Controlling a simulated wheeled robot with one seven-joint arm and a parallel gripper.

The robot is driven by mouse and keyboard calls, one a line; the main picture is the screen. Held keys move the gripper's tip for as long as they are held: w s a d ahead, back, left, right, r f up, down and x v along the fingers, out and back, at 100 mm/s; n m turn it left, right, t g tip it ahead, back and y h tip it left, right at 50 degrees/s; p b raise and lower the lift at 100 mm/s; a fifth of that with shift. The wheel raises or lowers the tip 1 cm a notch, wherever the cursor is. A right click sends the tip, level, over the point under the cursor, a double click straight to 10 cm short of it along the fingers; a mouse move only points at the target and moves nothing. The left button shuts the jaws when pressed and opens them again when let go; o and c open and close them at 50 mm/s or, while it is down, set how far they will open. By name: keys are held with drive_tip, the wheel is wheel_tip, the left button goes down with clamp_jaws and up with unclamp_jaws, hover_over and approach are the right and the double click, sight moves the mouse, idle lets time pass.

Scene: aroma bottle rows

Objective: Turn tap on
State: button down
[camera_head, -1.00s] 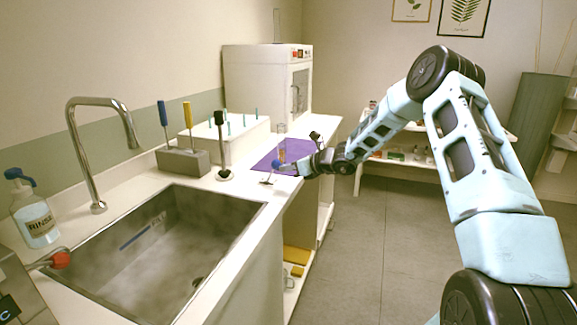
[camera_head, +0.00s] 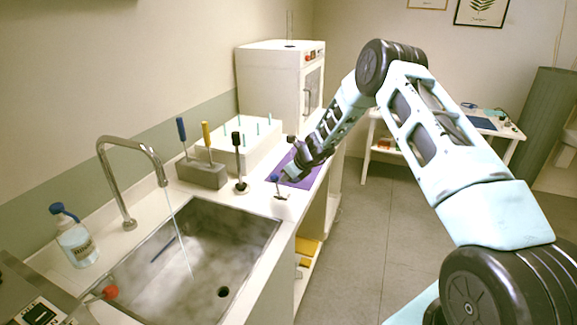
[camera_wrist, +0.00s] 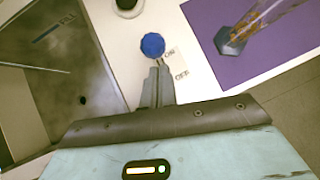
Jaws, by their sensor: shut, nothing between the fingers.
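The curved metal tap (camera_head: 118,185) stands behind the steel sink (camera_head: 140,285). A thin stream of water (camera_head: 178,232) runs from its spout into the basin. A lever with a round blue knob (camera_head: 275,178) stands on the counter to the right of the sink. The blue knob also shows in the wrist view (camera_wrist: 152,45), beside a label reading ON and OFF (camera_wrist: 174,62). My gripper (camera_wrist: 158,66) is shut and empty, its fingertips right at the knob; I cannot tell if they touch. It also shows in the head view (camera_head: 286,173).
A rinse bottle (camera_head: 76,243) stands left of the sink and a red knob (camera_head: 111,292) at its near edge. A holder (camera_head: 203,173) with tools, an upright black-topped tool (camera_head: 240,165) and a purple mat (camera_head: 303,178) occupy the counter. Floor to the right is open.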

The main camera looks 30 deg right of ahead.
drive_tip(key=shift+r+p, duration=0.3)
drive_tip(key=shift+r, duration=0.5)
